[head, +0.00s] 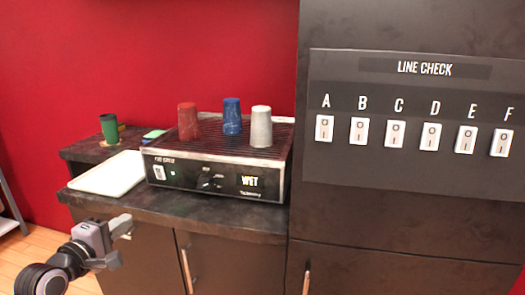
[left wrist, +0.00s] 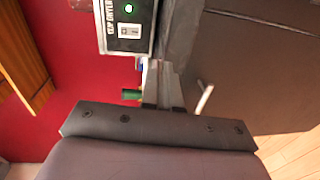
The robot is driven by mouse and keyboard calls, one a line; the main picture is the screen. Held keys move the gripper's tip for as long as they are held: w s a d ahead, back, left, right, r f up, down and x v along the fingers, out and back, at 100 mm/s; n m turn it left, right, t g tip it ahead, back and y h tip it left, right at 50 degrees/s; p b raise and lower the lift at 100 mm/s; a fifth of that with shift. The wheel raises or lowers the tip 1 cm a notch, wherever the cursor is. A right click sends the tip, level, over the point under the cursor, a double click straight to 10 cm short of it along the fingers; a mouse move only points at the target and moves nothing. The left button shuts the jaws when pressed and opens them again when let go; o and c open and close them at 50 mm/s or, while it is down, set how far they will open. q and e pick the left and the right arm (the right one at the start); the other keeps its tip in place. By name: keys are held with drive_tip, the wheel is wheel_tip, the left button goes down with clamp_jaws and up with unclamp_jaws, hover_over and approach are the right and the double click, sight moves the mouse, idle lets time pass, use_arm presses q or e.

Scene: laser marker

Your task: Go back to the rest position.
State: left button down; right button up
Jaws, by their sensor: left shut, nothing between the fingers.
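My left gripper (head: 121,227) is low at the left in the head view, in front of the counter's front edge. It is shut and empty, apart from every object. In the left wrist view its closed fingers (left wrist: 162,80) stand in the middle, beyond the dark hand. My right gripper is not in view.
A dark counter (head: 225,222) bears a white tray (head: 108,174) and a machine (head: 215,180) reading "WET". Red (head: 187,121), blue (head: 232,117) and white (head: 261,127) cups stand upside down on it. A green cup (head: 109,128) stands behind. A switch panel (head: 410,165) is right.

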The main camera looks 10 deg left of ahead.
use_arm(q)
drive_tip(key=s+d+f+m+g+p, duration=0.1)
drive_tip(key=s+d+f+m+g, duration=0.1)
drive_tip(key=s+d+f+m, duration=0.35)
drive_tip(key=s+d+f+m+g+p, duration=0.1)
drive_tip(key=s+d+f+m+p, duration=0.15)
drive_tip(key=f, duration=0.55)
drive_tip(key=s+d+f+m+g+p, duration=0.1)
drive_tip(key=s+d+f+m, duration=0.3)
drive_tip(key=s, duration=0.4)
drive_tip(key=s+d+f+m+g+p, duration=0.1)
drive_tip(key=s+d+f+m+g, duration=0.1)
drive_tip(key=s+d+f+m, duration=0.2)
drive_tip(key=s+d+m, duration=0.2)
drive_tip(key=s+m, duration=0.1)
drive_tip(key=s, duration=0.1)
drive_tip(key=shift+s+d+h, duration=0.15)
drive_tip(key=shift+d+h, duration=0.25)
